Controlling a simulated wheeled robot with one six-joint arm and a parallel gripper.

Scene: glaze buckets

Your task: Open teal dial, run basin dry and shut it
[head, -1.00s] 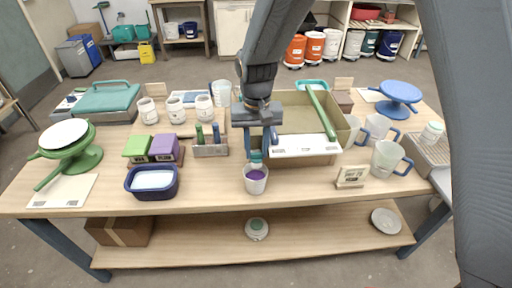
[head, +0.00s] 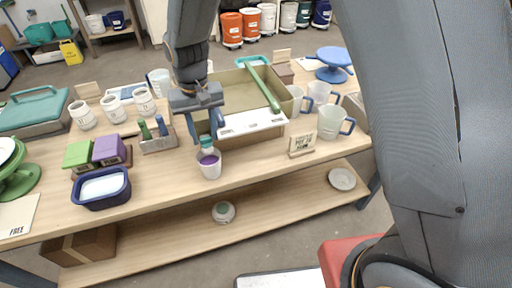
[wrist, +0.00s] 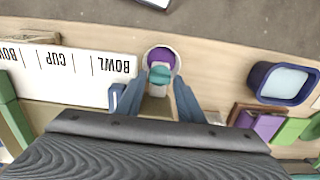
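A teal dial (head: 206,141) sits just above a white cup (head: 210,171) holding purple liquid, at the table's front edge. In the wrist view the teal dial (wrist: 160,75) overlaps the purple in the cup (wrist: 149,54). My gripper (head: 203,134) is at the dial; in the wrist view its two fingers (wrist: 156,94) stand apart on either side, nearer the camera than the dial. Whether they touch it I cannot tell. A tan, open-topped box (head: 237,83), possibly the basin, stands behind the dial. Its liquid level and the dial's setting are not clear.
A navy tub (head: 76,194) and a bottle holder (head: 158,144) are left; clear mugs (head: 330,122) and a small sign (head: 302,144) are right.

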